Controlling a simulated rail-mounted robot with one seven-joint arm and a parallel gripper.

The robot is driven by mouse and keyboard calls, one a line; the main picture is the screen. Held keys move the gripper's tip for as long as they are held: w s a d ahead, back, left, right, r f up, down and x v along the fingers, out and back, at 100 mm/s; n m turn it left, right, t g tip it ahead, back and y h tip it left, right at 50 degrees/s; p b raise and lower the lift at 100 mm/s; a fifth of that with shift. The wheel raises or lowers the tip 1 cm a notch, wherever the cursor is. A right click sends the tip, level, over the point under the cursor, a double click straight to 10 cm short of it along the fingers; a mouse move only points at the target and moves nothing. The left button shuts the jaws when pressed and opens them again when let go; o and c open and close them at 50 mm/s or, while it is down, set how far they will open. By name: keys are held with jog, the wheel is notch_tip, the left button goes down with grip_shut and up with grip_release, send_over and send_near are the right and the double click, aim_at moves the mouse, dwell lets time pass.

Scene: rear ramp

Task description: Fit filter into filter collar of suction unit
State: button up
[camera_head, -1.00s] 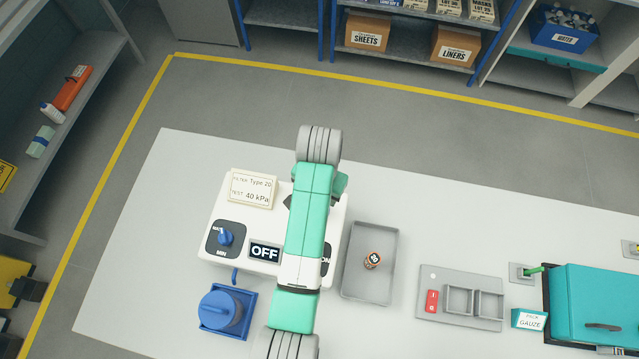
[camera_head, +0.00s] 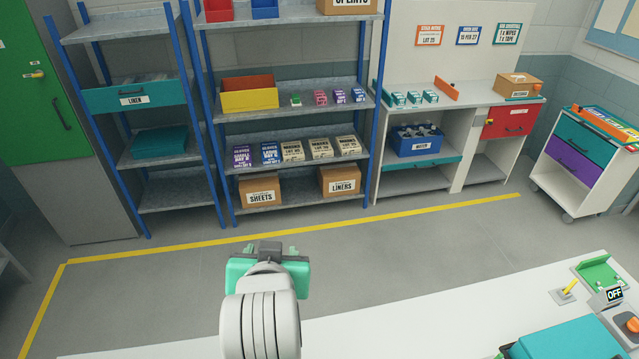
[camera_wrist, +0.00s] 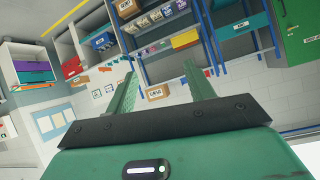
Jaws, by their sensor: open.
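Neither the filter nor the suction unit with its collar shows in the current views. The head view is raised to the shelves and shows only part of the white table (camera_head: 420,330). In the wrist view, my gripper (camera_wrist: 159,70) is open, its two green fingers wide apart with nothing between them. It faces the room's wall and shelves, which appear turned over there.
Blue-framed shelves (camera_head: 290,115) stand at the back beyond a yellow floor line (camera_head: 300,229). A teal case (camera_head: 560,340) and an OFF display (camera_head: 614,295) sit at the lower right. A white drawer cart (camera_head: 580,165) stands at right. The floor between table and shelves is clear.

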jog(key=s+d+r+t, duration=0.3)
jog(key=r+t, duration=0.1)
jog(key=r, duration=0.5)
jog(key=s+d+r+t, duration=0.2)
jog(key=d+r+t, duration=0.15)
jog(key=r, duration=0.65)
jog(key=s+d+r+t+h, duration=0.1)
jog(key=s+d+r+t, duration=0.1)
jog(key=s+r+t, duration=0.4)
jog(key=s+r, duration=0.5)
jog(key=r, duration=0.1)
jog(key=shift+d+h, duration=0.35)
jog(key=shift+h, duration=0.05)
jog(key=shift+s, duration=0.1)
